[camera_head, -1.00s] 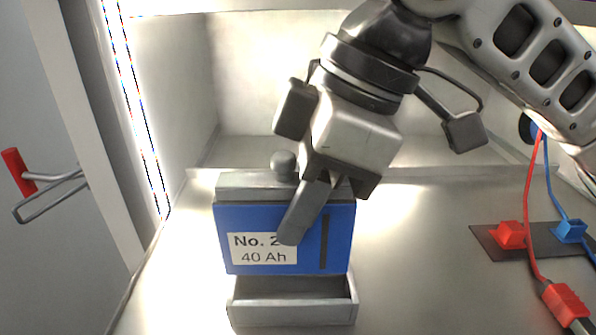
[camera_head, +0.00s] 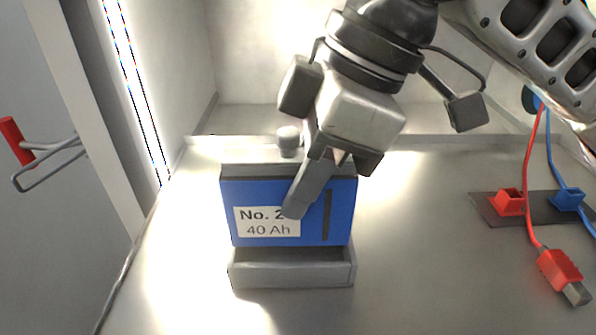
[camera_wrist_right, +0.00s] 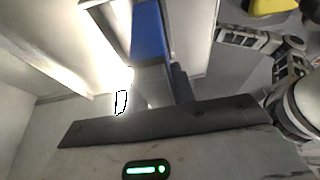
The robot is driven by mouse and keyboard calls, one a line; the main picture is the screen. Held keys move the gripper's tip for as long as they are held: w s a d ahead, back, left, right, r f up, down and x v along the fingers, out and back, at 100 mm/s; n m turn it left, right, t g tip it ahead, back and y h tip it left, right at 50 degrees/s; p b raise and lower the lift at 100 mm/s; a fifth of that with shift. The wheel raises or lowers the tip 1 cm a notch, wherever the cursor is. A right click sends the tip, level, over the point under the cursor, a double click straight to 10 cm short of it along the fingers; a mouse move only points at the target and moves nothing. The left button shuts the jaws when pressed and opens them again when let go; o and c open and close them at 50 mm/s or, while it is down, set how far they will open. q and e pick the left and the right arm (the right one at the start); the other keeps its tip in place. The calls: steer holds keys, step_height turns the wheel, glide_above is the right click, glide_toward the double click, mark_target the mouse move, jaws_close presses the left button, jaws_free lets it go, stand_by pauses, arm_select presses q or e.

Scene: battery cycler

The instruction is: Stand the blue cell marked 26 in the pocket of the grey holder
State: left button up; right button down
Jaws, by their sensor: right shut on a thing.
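The blue cell (camera_head: 258,193) is upright, with a grey top and a white label reading "No. 2" and "40 Ah"; a finger hides the rest of the number. My right gripper (camera_head: 312,190) is shut on the cell near its top, one finger across its front face. The cell's blue side also shows in the right wrist view (camera_wrist_right: 148,35). The grey holder (camera_head: 292,275) is an open box on the chamber floor directly below the cell. The cell's lower edge is at or just above the holder's back rim; I cannot tell whether it is inside. My left gripper is not in view.
A red plug socket (camera_head: 509,203) and a blue one (camera_head: 567,200) sit on a dark plate at the right, with cables. A red clip (camera_head: 560,268) lies at the right front. An open door with a red-ended handle (camera_head: 17,140) is at the left.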

stand_by(0.9)
steer(key=shift+f, duration=0.35)
steer(key=shift+f, duration=0.75)
stand_by(0.7)
steer(key=shift+f, duration=0.35)
steer(key=shift+f, duration=0.35)
steer(key=shift+f, duration=0.35)
steer(key=shift+f, duration=0.3)
stand_by(0.7)
